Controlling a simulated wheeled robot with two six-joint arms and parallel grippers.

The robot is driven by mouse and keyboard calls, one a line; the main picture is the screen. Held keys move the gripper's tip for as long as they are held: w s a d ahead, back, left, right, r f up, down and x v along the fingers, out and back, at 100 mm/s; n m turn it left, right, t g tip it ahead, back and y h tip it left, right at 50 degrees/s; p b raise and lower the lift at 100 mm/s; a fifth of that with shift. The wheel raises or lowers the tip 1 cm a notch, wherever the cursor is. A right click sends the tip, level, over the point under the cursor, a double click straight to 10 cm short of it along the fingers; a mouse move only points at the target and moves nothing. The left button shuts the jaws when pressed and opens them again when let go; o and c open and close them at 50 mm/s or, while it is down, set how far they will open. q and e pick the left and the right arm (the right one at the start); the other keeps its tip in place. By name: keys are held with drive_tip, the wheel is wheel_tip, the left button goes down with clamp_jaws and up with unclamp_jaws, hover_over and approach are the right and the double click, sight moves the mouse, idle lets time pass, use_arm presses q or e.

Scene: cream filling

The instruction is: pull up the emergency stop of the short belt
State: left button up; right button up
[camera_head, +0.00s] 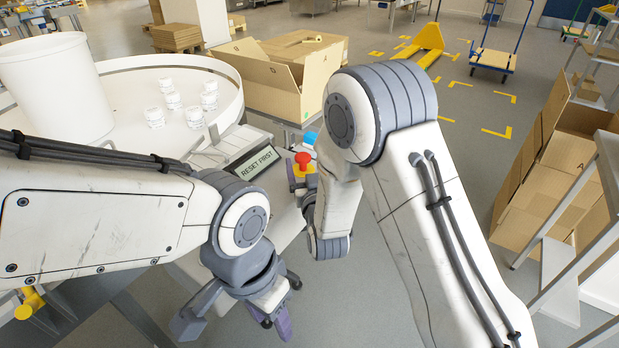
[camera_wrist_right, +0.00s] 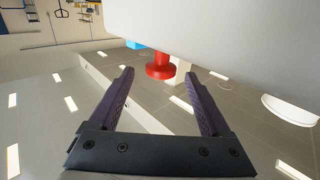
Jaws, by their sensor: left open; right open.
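The emergency stop, a red mushroom button (camera_head: 303,159) on a yellow base, stands beside the sign in the head view. In the right wrist view the red button (camera_wrist_right: 160,68) shows beyond the fingertips, roughly centred between them and apart from them. My left gripper (camera_head: 281,308) is open and empty, low in the head view, below and apart from the button. The short belt itself cannot be clearly made out behind my arms.
A sign reading "RESET FIRST" (camera_head: 252,164) stands left of the button. A blue knob (camera_head: 310,138) is just behind it, close by. A large pale surface fills the top right of the right wrist view.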

drive_tip(key=s+d, duration=0.1)
drive_tip(key=s, duration=0.5)
drive_tip(key=shift+s+b, duration=0.4)
drive_tip(key=shift+b, duration=0.05)
drive_tip(key=s+a+r+n+g+y+p, duration=0.1)
drive_tip(key=s+a+r+g+p, duration=0.15)
drive_tip(key=s+g, duration=0.3)
drive_tip(key=s+a+r+n+g+y+p, duration=0.1)
drive_tip(key=s+a+n+g+p, duration=0.15)
drive_tip(key=s+g+p, duration=0.35)
drive_tip(key=s+d+r+n+g+h+p, duration=0.1)
drive_tip(key=s+d+r+g+h, duration=0.1)
drive_tip(key=s, duration=0.7)
drive_tip(key=s+d+r+n+g+h+p, duration=0.1)
drive_tip(key=s+d+r+g, duration=0.3)
drive_tip(key=s, duration=0.5)
drive_tip(key=shift+d+h, duration=0.4)
drive_tip(key=shift+d, duration=0.4)
